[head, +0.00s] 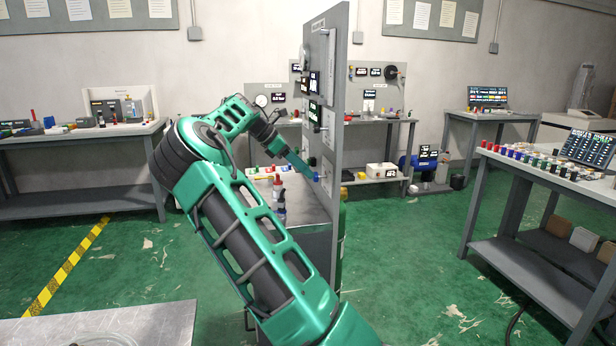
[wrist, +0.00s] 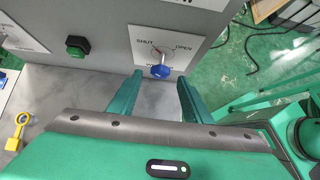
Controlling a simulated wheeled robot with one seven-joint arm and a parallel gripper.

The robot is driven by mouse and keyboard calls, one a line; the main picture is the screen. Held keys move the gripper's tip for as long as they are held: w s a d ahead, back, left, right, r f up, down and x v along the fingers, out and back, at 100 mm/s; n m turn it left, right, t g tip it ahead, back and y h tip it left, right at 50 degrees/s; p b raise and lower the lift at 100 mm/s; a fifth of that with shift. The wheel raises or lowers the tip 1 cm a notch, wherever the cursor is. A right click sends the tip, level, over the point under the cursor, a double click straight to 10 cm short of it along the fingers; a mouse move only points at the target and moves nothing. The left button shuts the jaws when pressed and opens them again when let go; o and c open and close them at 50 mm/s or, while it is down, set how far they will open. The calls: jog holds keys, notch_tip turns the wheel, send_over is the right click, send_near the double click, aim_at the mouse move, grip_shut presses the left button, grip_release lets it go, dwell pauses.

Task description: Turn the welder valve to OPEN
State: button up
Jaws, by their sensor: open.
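My gripper (wrist: 160,77) is open, with one teal finger to each side of the knob in the picture. I cannot tell whether the fingertips reach around it or stop short. In the head view my gripper (head: 306,173) is close to the upright panel (head: 343,100), seen nearly edge-on.
A green button (wrist: 77,45) sits left of the valve on the panel. A grey bench top (wrist: 85,88) lies below, with a yellow ring-ended item (wrist: 17,130) at left. Small bottles (head: 280,200) stand by my arm. Green floor is open right of the panel.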

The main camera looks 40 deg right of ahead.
aim_at(320, 177)
jog(key=shift+x, duration=1.7)
jog(key=c, duration=1.1)
jog(key=shift+o, duration=0.2)
